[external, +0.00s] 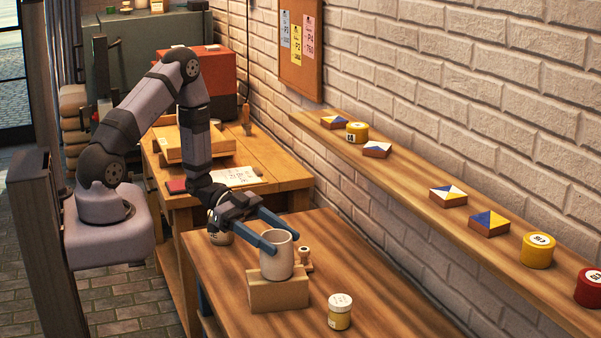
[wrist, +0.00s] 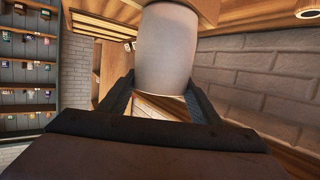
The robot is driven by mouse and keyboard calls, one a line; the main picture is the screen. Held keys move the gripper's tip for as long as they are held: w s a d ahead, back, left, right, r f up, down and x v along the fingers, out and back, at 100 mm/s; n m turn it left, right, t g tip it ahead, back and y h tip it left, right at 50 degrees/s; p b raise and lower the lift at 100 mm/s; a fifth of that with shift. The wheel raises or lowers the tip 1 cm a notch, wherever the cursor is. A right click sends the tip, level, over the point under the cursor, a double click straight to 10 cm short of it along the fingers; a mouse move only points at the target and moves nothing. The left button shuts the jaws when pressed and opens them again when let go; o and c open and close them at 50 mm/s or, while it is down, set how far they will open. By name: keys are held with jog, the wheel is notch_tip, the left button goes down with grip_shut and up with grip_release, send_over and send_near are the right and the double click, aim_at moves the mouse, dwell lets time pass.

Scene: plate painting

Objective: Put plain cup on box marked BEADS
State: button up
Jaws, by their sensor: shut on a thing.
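The plain cup (external: 277,258) is pale grey and upright, with its open mouth up. My gripper (external: 277,238) has its two blue fingers on either side of the cup and is shut on it. In the wrist view the cup (wrist: 165,55) fills the space between the dark fingers. A small brown box (external: 279,294) stands on the near table, directly under the cup. The cup's base meets the box's top edge in the picture; I cannot tell whether it rests there or hangs just above. No marking is readable on the box faces in view.
A lidded jar (external: 340,311) stands at the box's right front. A small wooden stamp (external: 304,259) is just right of the cup, and another pot (external: 220,236) is partly hidden behind my gripper. The table's right side is clear (external: 375,280). A wall shelf (external: 408,188) holds tiles and round tins.

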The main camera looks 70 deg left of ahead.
jog(key=shift+f, duration=0.1)
jog(key=o, duration=1.6)
jog(key=shift+o, duration=0.2)
jog(key=shift+a, duration=0.1)
jog(key=b+v, duration=0.3)
jog(key=v, duration=0.9)
